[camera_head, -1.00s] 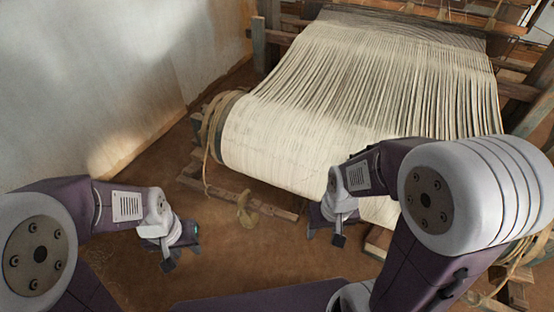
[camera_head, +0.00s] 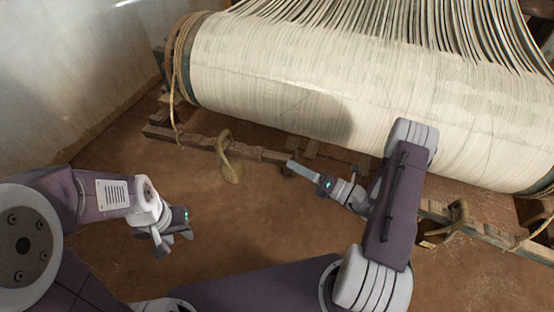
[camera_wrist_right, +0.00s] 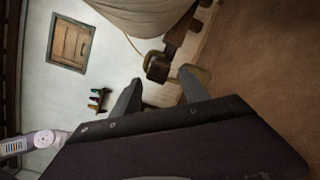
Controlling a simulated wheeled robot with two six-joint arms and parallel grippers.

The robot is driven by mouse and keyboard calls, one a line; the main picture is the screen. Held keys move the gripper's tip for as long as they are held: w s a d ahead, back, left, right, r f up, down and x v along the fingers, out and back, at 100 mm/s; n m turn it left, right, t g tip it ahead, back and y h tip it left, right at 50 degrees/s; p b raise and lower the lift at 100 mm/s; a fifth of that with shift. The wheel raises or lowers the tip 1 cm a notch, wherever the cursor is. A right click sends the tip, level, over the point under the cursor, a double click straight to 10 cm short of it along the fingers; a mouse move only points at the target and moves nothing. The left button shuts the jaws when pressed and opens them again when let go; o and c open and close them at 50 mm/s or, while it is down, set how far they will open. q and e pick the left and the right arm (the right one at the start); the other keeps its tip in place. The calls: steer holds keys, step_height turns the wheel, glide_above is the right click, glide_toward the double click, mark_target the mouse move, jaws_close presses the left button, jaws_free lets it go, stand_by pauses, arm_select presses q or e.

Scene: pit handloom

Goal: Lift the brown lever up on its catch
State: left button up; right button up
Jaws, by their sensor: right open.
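No part is plainly recognisable as the brown lever. A low brown wooden bar (camera_head: 185,140) runs below the cloth roll, with a tan looped piece (camera_head: 229,160) hanging over it. I cannot tell whether either belongs to the lever or its catch. My right gripper (camera_head: 290,166) is open beside the bar's right part, to the right of the loop. In the right wrist view, a dark brown block-like piece (camera_wrist_right: 157,67) lies beyond the gap between the open fingers (camera_wrist_right: 160,86), apparently untouched. My left gripper (camera_head: 174,246) hangs over the floor, open and empty.
The wide cream warp roll (camera_head: 290,85) stands just behind the right gripper. A rope (camera_head: 179,60) circles its left end. Another tan loop (camera_head: 450,222) sits at the right. The brown floor (camera_head: 255,220) between my arms is clear.

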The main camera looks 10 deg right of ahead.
mark_target(264, 151)
steer(key=b+x, duration=0.1)
steer(key=x, duration=0.7)
steer(key=shift+s+a, duration=0.1)
jaws_close()
stand_by(1.0)
